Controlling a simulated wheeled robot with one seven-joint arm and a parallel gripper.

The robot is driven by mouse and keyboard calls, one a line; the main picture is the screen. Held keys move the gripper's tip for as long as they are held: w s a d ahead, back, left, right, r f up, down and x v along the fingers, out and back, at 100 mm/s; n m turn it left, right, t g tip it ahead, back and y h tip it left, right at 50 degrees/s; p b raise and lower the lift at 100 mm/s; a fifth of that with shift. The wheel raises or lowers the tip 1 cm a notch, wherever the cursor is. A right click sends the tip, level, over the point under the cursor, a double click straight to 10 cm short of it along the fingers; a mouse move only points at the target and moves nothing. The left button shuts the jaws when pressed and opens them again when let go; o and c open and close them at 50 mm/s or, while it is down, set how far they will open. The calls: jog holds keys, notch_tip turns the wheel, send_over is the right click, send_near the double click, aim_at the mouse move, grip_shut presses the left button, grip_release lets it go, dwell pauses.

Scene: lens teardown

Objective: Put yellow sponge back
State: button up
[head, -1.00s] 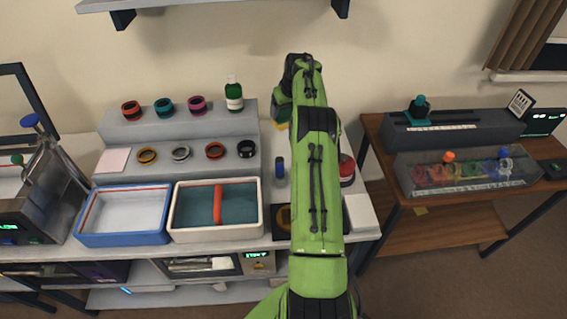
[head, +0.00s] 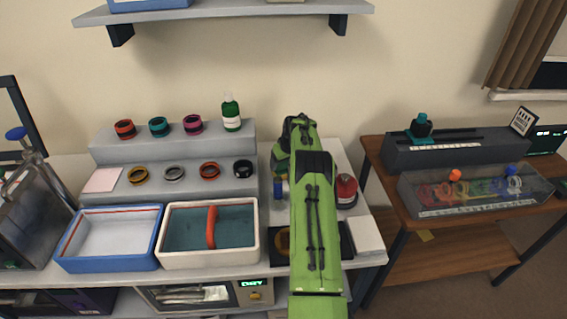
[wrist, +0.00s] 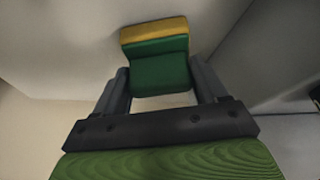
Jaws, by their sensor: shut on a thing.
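The sponge (wrist: 160,66), green with a yellow layer along its far edge, is held between the two fingers of my gripper (wrist: 162,80) in the wrist view. The fingers are shut on its two sides. In the head view my green arm covers most of the gripper, and a little green of the sponge (head: 281,166) seems to show left of the arm, near the right end of the bench. I cannot tell whether the sponge touches a surface.
A blue tray (head: 62,252) and a white tray (head: 166,256) stand at the front left. A stepped rack holds several rings and a green bottle (head: 231,113). A red-topped jar (head: 346,190), a blue bottle (head: 279,189) and a white pad (head: 366,235) lie near my arm.

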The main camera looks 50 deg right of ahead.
jog(key=o, duration=0.6)
jog(key=shift+f, duration=0.1)
jog(key=o, duration=0.4)
jog(key=shift+o, duration=0.2)
